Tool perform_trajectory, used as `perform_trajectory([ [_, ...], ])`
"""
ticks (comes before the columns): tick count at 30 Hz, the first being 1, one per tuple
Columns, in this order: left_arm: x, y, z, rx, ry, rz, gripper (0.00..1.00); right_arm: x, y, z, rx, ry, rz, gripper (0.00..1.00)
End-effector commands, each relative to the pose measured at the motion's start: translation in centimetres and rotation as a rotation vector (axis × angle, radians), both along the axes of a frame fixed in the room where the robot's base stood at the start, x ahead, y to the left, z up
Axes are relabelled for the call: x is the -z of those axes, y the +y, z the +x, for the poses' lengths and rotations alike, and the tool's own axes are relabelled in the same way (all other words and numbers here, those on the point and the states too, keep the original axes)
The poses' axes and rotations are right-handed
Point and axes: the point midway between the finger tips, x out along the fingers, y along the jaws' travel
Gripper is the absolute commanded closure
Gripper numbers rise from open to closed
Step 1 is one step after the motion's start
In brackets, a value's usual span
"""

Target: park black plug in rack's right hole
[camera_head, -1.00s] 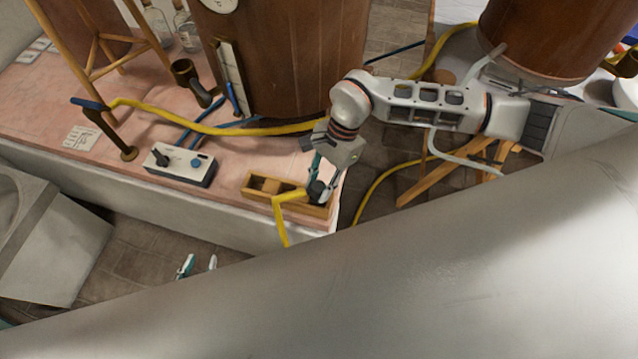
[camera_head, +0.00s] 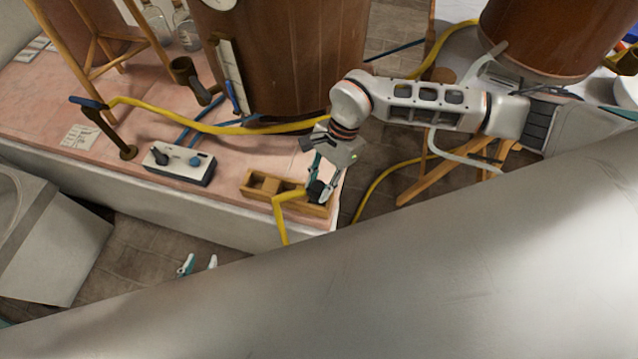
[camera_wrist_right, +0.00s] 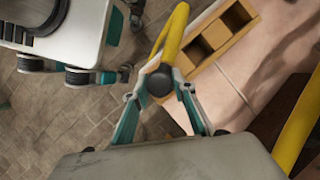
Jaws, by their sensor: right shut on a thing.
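The wooden rack (camera_head: 262,192) lies near the front right corner of the pink bench, with open compartments. It also shows in the right wrist view (camera_wrist_right: 229,44). The black plug (camera_head: 316,190), with a yellow hose on it, is at the rack's right end. My right gripper (camera_head: 323,186) is shut on it from above. In the right wrist view the plug (camera_wrist_right: 159,83) sits between the fingertips and hides the rack's end, so I cannot tell whether it is in the right hole. My left gripper (camera_head: 199,266) is open and empty, low in front of the bench.
A large wooden vat (camera_head: 290,60) stands behind. A yellow hose (camera_head: 210,127) crosses the bench. The bench edge and floor are close to the rack's right.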

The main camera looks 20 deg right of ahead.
Motion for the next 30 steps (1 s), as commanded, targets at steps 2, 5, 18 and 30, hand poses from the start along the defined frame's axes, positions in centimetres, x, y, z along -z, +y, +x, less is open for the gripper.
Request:
perform_trajectory([
  [2, 0.04, 0.0, -0.01, 0.0, 0.0, 0.0, 0.7, 0.02, 0.0, 0.01, 0.0, 0.0, 0.0, 1.0],
  [5, 0.11, 0.0, -0.03, 0.0, 0.001, 0.0, 0.7, 0.11, 0.0, 0.01, 0.0, 0.0, 0.0, 1.0],
  [18, 0.47, 0.0, -0.14, 0.0, 0.004, 0.0, 0.7, 0.6, -0.02, -0.02, 0.0, 0.0, 0.0, 1.0],
  [30, 0.54, 0.0, -0.16, 0.0, 0.005, 0.0, 0.7, 0.7, 0.0, -0.01, 0.0, 0.0, 0.0, 1.0],
])
